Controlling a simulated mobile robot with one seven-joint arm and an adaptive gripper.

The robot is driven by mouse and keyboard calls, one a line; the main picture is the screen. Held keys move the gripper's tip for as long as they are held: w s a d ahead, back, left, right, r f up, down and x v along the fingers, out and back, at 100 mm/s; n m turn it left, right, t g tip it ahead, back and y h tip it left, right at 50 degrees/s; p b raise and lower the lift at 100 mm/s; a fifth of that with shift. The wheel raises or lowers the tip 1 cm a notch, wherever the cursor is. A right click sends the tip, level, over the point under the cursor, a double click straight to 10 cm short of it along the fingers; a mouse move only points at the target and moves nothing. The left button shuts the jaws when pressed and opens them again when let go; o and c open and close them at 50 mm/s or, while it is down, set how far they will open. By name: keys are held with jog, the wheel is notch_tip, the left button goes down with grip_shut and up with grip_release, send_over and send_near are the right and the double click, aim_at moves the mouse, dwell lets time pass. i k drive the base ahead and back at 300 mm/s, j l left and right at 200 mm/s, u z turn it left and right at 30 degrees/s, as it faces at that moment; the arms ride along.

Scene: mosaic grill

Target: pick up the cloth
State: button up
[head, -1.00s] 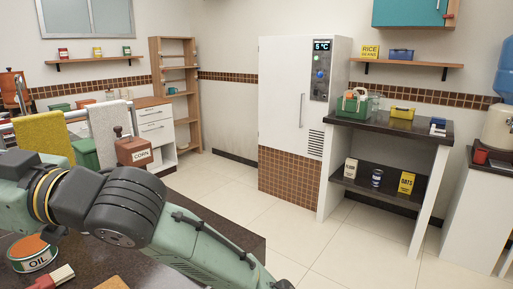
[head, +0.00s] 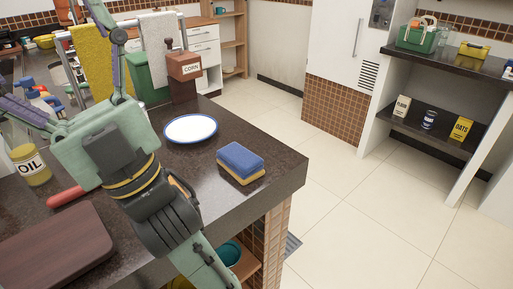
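Two cloths hang over a metal rail behind the counter: a yellow cloth (head: 92,62) and a whitish cloth (head: 158,35) to its right. I cannot tell which one the task means. My gripper (head: 48,55) is at the left over the counter, its two fingers spread wide, one pointing up and one pointing left. I see nothing held between them. The upper finger passes in front of part of the yellow cloth. The gripper appears nearer to the camera than the cloths; whether it touches them I cannot tell, but no contact shows.
A green bin (head: 150,75) stands behind. Open floor (head: 350,210) lies right.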

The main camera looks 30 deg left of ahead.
aim_at(245, 166)
jog(key=i+l+u, duration=0.15)
jog(key=l+u, duration=0.25)
jog(key=i+l+u, duration=0.1)
jog(key=l+u, duration=0.65)
jog(key=l, duration=0.2)
jog(key=i+l, duration=0.1)
jog(key=u, duration=0.05)
